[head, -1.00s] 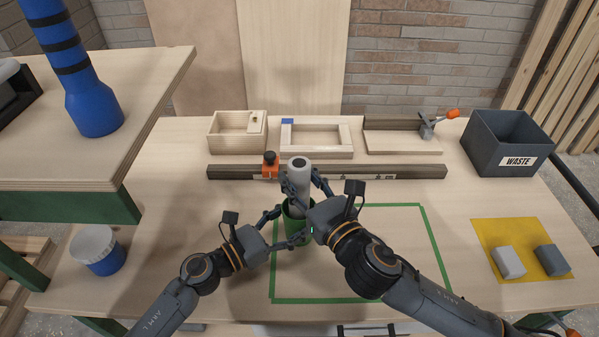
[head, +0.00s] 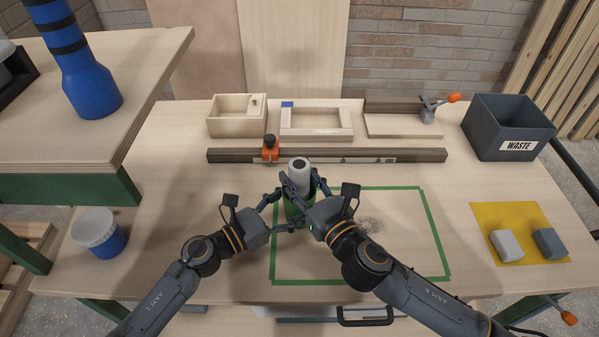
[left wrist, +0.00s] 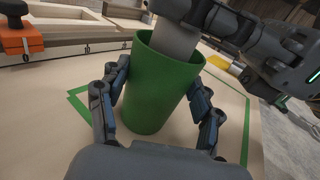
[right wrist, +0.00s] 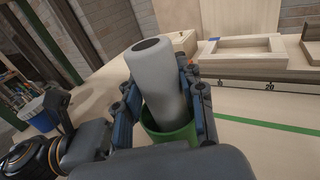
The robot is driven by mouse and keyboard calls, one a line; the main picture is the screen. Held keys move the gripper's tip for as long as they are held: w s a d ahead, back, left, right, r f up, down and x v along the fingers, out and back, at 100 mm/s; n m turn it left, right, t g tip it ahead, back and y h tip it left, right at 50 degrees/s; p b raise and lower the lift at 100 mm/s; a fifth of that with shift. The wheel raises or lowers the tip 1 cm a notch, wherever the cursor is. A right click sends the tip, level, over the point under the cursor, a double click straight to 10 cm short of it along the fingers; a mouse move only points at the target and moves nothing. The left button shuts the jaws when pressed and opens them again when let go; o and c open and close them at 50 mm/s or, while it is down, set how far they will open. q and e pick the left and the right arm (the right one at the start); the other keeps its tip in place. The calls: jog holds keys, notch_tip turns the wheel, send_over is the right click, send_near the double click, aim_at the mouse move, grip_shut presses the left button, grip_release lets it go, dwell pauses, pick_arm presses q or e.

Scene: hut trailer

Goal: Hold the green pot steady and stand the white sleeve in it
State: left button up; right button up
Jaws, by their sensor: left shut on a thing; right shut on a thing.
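The green pot (head: 297,214) stands upright on the bench by the left edge of the green tape outline. My left gripper (head: 282,212) is shut around the pot; its fingers flank the pot in the left wrist view (left wrist: 160,95). The white sleeve (head: 300,173) is a pale grey-white cylinder with a dark hole in its top. My right gripper (head: 305,187) is shut on it from its sides. In the right wrist view the sleeve (right wrist: 160,85) leans a little, its lower end inside the pot's rim (right wrist: 175,138). Its bottom is hidden.
A long rail (head: 370,155) with an orange stop (head: 270,150) runs behind the pot. Wooden frames (head: 318,136) lie behind it. A grey waste bin (head: 508,127) stands back right, and grey blocks (head: 507,245) on a yellow mat. The taped area's right side is mostly free.

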jog(key=shift+f, duration=0.75)
jog(key=o, duration=1.2)
jog(key=shift+o, duration=0.2)
jog(key=shift+s, duration=0.1)
jog(key=v, duration=1.2)
